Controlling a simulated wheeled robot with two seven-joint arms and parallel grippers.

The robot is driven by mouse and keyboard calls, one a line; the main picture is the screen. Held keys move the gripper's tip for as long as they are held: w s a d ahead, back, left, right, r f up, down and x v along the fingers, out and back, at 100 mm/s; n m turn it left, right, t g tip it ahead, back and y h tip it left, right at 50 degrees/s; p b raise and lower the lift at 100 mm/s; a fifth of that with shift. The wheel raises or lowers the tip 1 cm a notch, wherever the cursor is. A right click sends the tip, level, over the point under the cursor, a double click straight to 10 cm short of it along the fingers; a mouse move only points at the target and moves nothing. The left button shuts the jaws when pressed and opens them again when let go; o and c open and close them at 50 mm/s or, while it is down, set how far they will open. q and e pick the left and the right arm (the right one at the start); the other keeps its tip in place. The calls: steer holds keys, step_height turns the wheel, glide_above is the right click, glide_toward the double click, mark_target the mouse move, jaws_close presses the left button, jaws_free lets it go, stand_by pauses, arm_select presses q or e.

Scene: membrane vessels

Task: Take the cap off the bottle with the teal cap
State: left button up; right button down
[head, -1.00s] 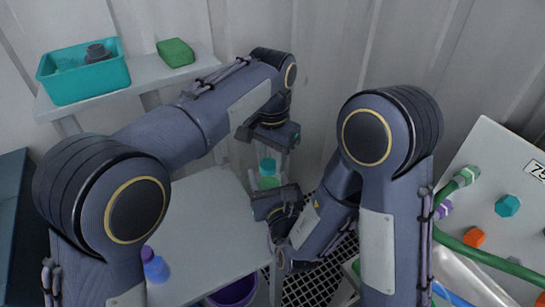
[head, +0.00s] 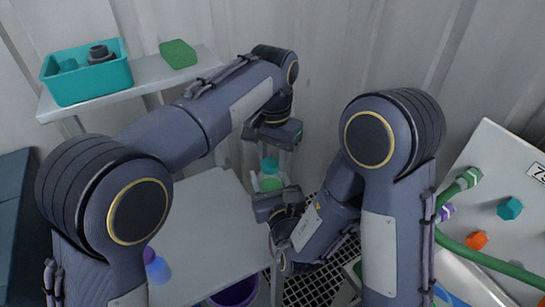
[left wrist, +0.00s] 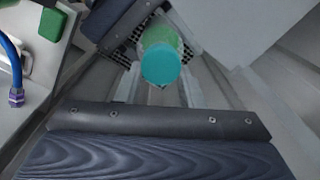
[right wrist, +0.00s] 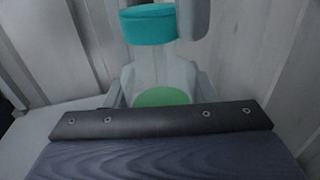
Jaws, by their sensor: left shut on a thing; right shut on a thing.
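The bottle (head: 271,184) is clear with green liquid and stands upright over the corner of the grey table. Its teal cap (head: 270,164) is above it; it also shows in the left wrist view (left wrist: 161,64). My left gripper (head: 272,153) comes from above and is shut on the cap. My right gripper (head: 272,194) is shut on the bottle's body lower down. In the right wrist view a pale band shows between the cap (right wrist: 149,25) and the bottle's shoulder; I cannot tell whether the neck still reaches into the cap.
A blue bottle (head: 158,270) with a purple cap stands on the table (head: 205,225), partly behind my left arm. A teal bin (head: 90,85) and a green block (head: 178,54) sit on the shelf. A purple container (head: 236,292) is below. A panel with hoses (head: 490,190) stands right.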

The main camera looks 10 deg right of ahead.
arm_select(q)
steer(key=shift+r, duration=0.8)
steer(key=shift+r, duration=1.95)
